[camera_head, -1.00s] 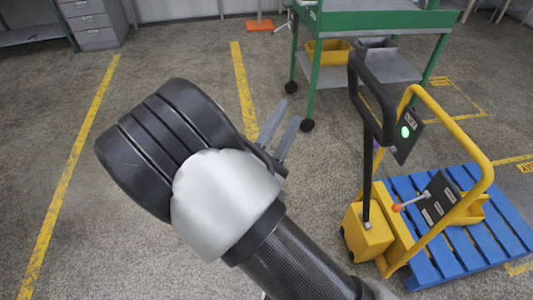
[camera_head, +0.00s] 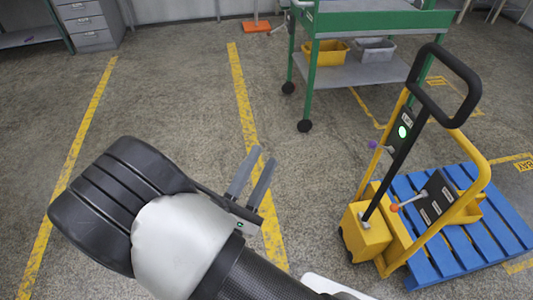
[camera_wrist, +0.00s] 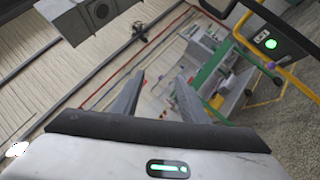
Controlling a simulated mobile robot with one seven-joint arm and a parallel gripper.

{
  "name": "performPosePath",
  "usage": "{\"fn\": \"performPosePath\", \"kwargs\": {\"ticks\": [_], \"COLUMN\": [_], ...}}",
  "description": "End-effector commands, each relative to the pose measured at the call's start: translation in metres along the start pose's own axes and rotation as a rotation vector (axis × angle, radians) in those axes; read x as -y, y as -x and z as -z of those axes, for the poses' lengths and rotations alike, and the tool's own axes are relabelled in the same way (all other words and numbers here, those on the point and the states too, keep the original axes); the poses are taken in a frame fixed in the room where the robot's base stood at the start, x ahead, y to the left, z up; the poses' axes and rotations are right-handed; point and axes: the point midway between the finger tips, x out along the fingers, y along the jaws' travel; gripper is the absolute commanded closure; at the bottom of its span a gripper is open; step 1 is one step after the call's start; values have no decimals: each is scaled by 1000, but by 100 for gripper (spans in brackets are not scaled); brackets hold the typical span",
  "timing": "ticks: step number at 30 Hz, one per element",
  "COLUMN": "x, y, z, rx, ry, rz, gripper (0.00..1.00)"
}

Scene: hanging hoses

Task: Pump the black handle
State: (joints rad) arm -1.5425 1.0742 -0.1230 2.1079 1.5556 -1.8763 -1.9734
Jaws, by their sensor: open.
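The black handle (camera_head: 476,82) is a looped grip on a long black bar that rises from the yellow pump block (camera_head: 366,231) of a pallet jack. In the head view it leans to the right, over the jack's yellow frame (camera_head: 484,172). Part of the black loop also shows in the wrist view (camera_wrist: 284,28) at the top right. My gripper (camera_head: 262,170) is open and empty, left of the handle and well apart from it. Its two grey fingers (camera_wrist: 155,92) show in the wrist view with nothing between them.
A blue pallet (camera_head: 420,269) lies under the jack. A green cart (camera_head: 309,85) with a yellow bin (camera_head: 325,54) and a grey bin (camera_head: 375,50) stands behind. A small lever with an orange tip (camera_head: 396,207) sticks out from the jack. The floor between my gripper and the jack is clear.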

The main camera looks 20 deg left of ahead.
Motion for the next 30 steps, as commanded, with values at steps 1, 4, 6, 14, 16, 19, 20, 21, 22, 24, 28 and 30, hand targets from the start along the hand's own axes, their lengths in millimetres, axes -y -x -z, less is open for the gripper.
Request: {"fn": "performPosePath", "kwargs": {"ticks": [1, 4, 6, 14, 16, 19, 20, 21, 22, 24, 28, 30], "x": [0, 0, 1, 30, 37, 37, 35, 31, 28, 18, 0, -6], "y": [0, 0, -3, -89, -121, -160, -170, -182, -190, -205, -216, -212], "z": [0, 0, 0, 15, 19, 15, 12, 5, -1, -20, -73, -108], "rx": [0, 0, -1, -48, -62, -78, -82, -85, -87, -89, -65, -29], "ry": [0, 0, -9, -431, -633, -906, -981, -1078, -1145, -1288, -1486, -1554], "rz": [0, 0, 9, 360, 504, 688, 740, 805, 851, 956, 1136, 1227], "gripper": [60, 60, 60, 60, 60, 60, 60, 60, 60, 60, 60, 60]}}
